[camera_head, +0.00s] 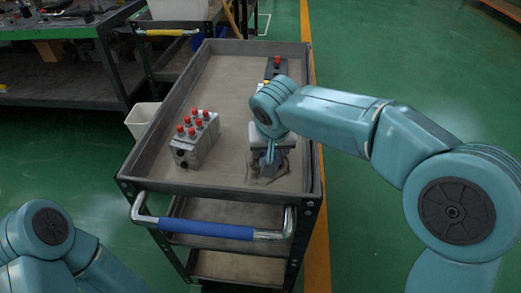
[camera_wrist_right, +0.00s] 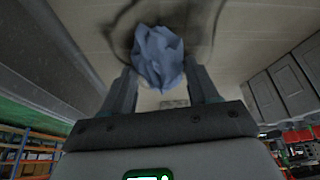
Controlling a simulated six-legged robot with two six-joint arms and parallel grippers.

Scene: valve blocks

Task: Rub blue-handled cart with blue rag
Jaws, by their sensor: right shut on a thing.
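The blue-handled cart (camera_head: 218,100) stands in the middle of the head view, its blue handle (camera_head: 205,230) towards me. My right gripper (camera_head: 268,164) reaches down over the near right part of the cart's top tray. In the right wrist view, the right gripper (camera_wrist_right: 160,82) is shut on the crumpled blue rag (camera_wrist_right: 158,57), which sits between the fingertips close to the tray surface. Whether the rag touches the tray is hard to tell. My left arm shows only at the lower left of the head view; its gripper is out of sight.
A grey box with several red buttons (camera_head: 195,140) sits on the tray, left of my right gripper. Another dark box with a red button (camera_head: 276,67) stands farther back. A second cart with a yellow handle (camera_head: 170,32) and a workbench (camera_head: 60,90) are behind. Green floor lies right.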

